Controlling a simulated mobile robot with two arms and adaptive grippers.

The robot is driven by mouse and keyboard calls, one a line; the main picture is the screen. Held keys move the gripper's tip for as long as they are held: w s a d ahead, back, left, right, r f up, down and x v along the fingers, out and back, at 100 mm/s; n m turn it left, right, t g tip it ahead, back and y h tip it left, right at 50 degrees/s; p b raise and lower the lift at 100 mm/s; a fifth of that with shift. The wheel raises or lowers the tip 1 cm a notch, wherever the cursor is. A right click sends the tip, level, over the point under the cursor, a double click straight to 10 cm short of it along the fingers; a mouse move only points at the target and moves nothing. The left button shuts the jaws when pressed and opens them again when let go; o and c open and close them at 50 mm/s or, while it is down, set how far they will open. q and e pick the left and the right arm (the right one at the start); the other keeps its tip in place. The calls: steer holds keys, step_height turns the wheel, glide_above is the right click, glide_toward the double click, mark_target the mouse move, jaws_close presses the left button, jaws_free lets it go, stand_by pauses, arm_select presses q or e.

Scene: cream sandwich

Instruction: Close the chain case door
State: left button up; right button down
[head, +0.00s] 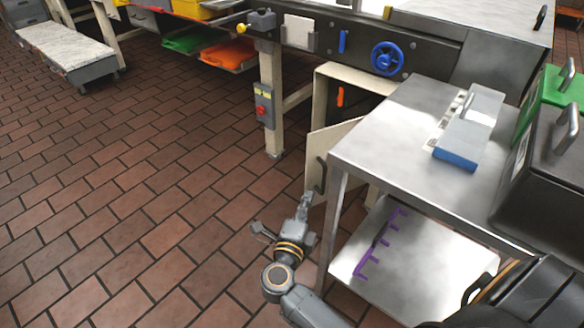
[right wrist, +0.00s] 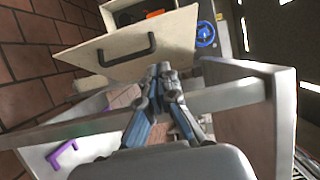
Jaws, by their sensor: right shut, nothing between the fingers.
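The chain case door (head: 331,155) is a cream panel with a dark handle, standing ajar from the cream chain case (head: 350,72) under the machine. In the right wrist view the door (right wrist: 172,38) shows its black bar handle (right wrist: 123,50), with the dark case interior above it. My right gripper (head: 304,203) is shut and empty, just in front of the door's lower left part in the head view. In the right wrist view its fingertips (right wrist: 160,70) are beside the door's lower edge; whether they touch it is unclear. My left gripper is not in view.
A steel table (head: 400,130) stands close right of the door, its leg near my right arm.

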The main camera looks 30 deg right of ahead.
steer(key=b, duration=0.2)
glide_toward(313, 156)
steer(key=d, duration=0.4)
steer(key=w, duration=0.3)
steer(key=shift+d, duration=0.15)
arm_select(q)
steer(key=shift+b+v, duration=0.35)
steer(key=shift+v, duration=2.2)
arm_select(e)
steer(key=shift+w, duration=0.55)
